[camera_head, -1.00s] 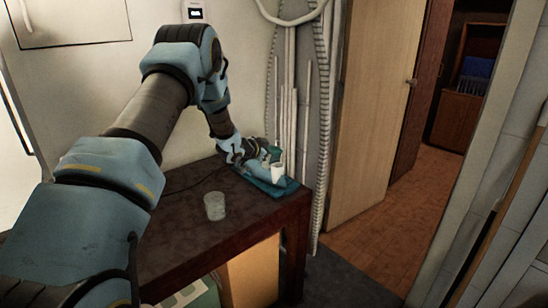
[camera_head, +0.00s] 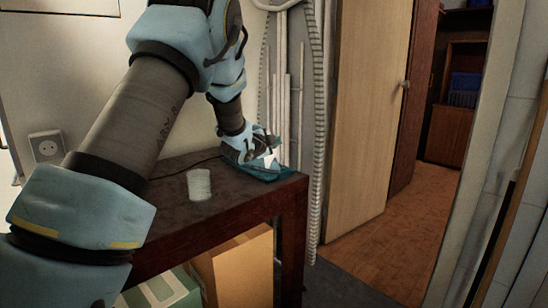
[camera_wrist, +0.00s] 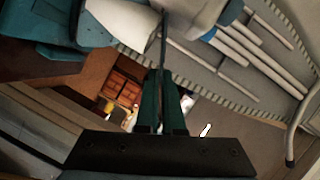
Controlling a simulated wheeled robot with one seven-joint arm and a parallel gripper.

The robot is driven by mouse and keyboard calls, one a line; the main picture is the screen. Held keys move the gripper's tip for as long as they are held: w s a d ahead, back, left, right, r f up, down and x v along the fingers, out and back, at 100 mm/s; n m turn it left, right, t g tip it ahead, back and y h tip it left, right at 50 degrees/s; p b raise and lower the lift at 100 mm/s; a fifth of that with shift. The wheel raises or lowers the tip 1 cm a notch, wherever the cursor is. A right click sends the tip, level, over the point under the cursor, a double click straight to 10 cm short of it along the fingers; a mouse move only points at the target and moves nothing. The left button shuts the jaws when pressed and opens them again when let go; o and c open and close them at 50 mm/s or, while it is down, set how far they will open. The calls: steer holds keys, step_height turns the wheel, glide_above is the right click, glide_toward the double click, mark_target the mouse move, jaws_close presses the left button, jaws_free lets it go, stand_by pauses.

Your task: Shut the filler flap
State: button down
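A teal and white appliance that looks like an iron (camera_head: 279,175) sits at the far right corner of the dark table. In the wrist view its teal body (camera_wrist: 62,52) and white parts (camera_wrist: 122,18) fill the top left and top middle. I cannot make out the filler flap or whether it is open. My gripper (camera_head: 262,153) is right at the appliance's upper side and partly hides it. In the wrist view the two dark green fingers of my gripper (camera_wrist: 160,75) lie side by side with almost no gap and nothing visible between them. I cannot tell if they touch the appliance.
A clear glass (camera_head: 200,184) stands on the dark table (camera_head: 205,220), left of the appliance. An ironing board (camera_head: 318,110) stands upright behind the table's right end. A wooden door (camera_head: 370,110) stands at right. Boxes (camera_head: 237,265) are under the table.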

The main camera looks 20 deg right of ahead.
steer(key=f+m+b, duration=0.1)
steer(key=b, duration=0.3)
steer(key=f+m+t+h+b, duration=0.1)
steer(key=f+b, duration=0.1)
steer(key=b, duration=0.2)
steer(key=shift+s+d+m, duration=0.15)
steer(key=shift+s+m, duration=0.2)
steer(key=shift+m, duration=0.05)
steer(key=m+b, duration=0.1)
steer(key=b, duration=0.2)
steer(key=shift+f+t, duration=0.2)
steer(key=shift+t, duration=0.2)
steer(key=shift+m+b, duration=0.4)
steer(key=shift+b, duration=0.1)
steer(key=c, duration=1.3)
jaws_free()
steer(key=v, duration=1)
steer(key=shift+s+a+p, duration=0.3)
steer(key=shift+p, duration=0.05)
